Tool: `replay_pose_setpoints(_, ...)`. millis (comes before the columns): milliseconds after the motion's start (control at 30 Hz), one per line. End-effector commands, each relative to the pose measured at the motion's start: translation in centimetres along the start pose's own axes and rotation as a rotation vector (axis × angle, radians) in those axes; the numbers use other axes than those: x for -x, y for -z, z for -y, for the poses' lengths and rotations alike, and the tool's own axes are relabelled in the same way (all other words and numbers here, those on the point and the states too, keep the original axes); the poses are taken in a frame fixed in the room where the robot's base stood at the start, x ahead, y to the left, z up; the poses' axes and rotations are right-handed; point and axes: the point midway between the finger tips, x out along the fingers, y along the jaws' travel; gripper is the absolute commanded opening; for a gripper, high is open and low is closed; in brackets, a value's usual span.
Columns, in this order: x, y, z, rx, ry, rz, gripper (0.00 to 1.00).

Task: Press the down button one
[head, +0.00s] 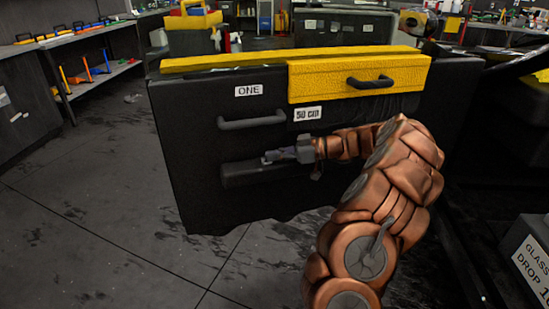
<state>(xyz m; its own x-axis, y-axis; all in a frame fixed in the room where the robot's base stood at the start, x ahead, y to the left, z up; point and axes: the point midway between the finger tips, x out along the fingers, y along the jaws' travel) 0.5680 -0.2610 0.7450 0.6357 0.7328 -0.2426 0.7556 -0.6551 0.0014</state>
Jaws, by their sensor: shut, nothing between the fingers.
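A dark cabinet (190,190) stands in front of me, with a white label reading ONE (249,90) at the upper left of its front. A grey bar handle (252,120) is below that label. A second label, reading 50 cm (308,113), is to its right. My gripper (270,157) is shut and empty, pointing left in front of the lower part of the cabinet. A dark horizontal bar or roll (240,174) is just behind and below its fingertips; I cannot tell whether they touch. I cannot make out a down button; the gripper and arm hide part of the front.
A yellow drawer front (358,80) with a dark handle is at the cabinet's upper right. A box labelled GLASS DROP (530,250) is at the lower right. A workbench with shelves (75,45) is at the far left. The floor (90,210) at left is mostly clear.

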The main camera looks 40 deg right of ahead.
Motion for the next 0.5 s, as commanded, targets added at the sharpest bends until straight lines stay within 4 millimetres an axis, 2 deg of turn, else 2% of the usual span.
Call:
replay_pose_setpoints(33,-0.29,-0.81,0.03,0.002,0.001,0.0,0.0)
replay_pose_setpoints(133,-0.36,-1.27,0.04,0.0,0.0,-0.001,0.0)
replay_pose_setpoints(500,-0.46,-1.66,0.13,-0.007,0.004,0.007,0.0)
